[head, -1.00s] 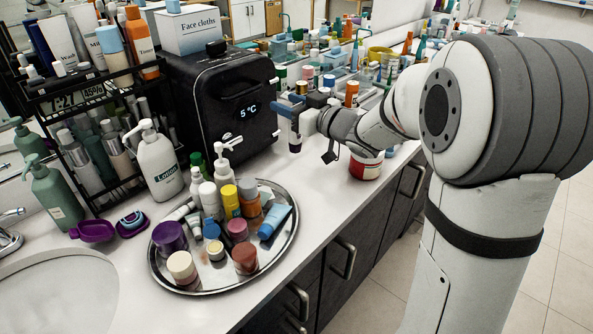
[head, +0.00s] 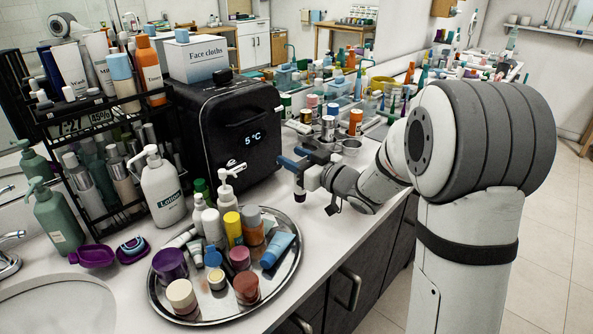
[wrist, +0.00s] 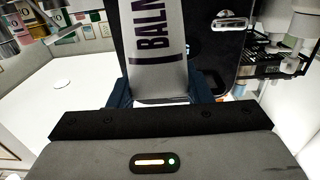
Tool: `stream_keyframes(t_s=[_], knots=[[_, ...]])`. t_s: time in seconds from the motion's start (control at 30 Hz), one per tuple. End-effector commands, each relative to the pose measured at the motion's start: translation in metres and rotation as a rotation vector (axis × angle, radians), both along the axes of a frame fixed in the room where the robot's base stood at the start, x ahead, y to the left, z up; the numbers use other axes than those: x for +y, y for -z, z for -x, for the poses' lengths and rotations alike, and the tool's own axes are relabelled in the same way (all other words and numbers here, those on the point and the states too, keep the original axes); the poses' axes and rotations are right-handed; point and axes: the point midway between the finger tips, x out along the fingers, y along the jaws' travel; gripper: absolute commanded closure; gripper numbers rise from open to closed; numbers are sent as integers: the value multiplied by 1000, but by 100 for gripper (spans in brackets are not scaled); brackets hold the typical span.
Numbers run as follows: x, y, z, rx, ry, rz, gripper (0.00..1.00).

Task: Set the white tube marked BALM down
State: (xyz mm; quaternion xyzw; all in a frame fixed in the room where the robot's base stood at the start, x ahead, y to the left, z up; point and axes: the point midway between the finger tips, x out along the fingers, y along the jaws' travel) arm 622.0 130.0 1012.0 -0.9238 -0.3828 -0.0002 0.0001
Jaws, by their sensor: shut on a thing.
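A small pale piece with a dark end (head: 300,187) shows under the fingers and appears to be the tube. I cannot tell whether its lower end touches the counter.
A round metal tray (head: 213,304) crowded with jars and tubes stands left of my gripper. The black cooler (head: 235,130) is behind. Several bottles and cans (head: 328,125) crowd the back right. Bare white counter (head: 318,222) shows between tray and front edge.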

Motion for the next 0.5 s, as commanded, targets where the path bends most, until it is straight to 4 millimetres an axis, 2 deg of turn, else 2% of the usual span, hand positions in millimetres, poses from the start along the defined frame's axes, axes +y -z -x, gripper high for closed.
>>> stream_keyframes(t_s=[0.03,0.17,0.5], knots=[[0,10,0,4,-1,0,94],[0,27,0,4,0,-1,94],[1,31,0,0,-1,0,94]])
